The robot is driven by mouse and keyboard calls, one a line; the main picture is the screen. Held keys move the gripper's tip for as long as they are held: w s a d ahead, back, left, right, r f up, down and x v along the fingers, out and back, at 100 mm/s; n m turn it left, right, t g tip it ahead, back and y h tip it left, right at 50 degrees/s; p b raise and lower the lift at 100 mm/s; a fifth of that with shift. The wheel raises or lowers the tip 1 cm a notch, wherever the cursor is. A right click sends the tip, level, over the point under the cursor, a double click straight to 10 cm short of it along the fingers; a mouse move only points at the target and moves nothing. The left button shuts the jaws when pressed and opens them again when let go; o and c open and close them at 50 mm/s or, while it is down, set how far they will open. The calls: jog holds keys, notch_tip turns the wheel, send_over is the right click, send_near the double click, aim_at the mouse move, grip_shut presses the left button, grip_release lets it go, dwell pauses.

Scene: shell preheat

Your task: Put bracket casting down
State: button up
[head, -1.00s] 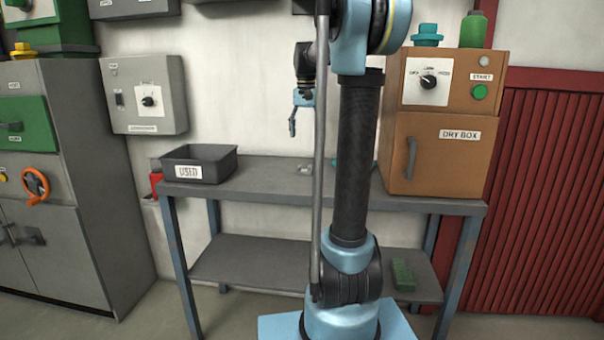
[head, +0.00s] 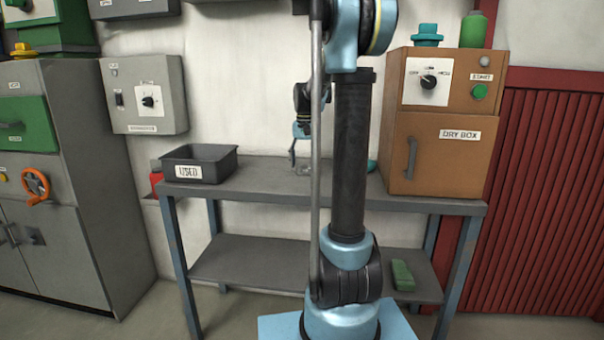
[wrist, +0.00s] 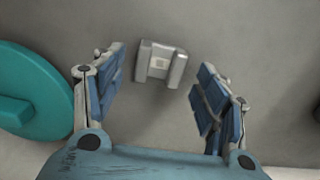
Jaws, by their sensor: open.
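The bracket casting (wrist: 160,63) is a small light-grey metal piece with two raised sides and a pale patch between them. In the wrist view it rests on the grey bench top. My gripper (wrist: 160,78) is open, with its fingers spread to the left and right of the casting and a gap on each side. In the head view my gripper (head: 293,156) hangs close above the workbench (head: 260,176). The casting there is small and partly hidden near the fingers.
A teal round object (wrist: 30,95) lies left of the gripper in the wrist view. A dark bin (head: 200,165) stands at the bench's left end. The orange-brown dry box (head: 432,150) stands at its right end. The bench between bin and gripper is clear.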

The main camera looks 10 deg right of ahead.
aim_at(305, 170)
jog(key=shift+f, duration=0.5)
jog(key=c, duration=1.3)
notch_tip(305, 170, up, 10)
jog(key=shift+r, duration=0.1)
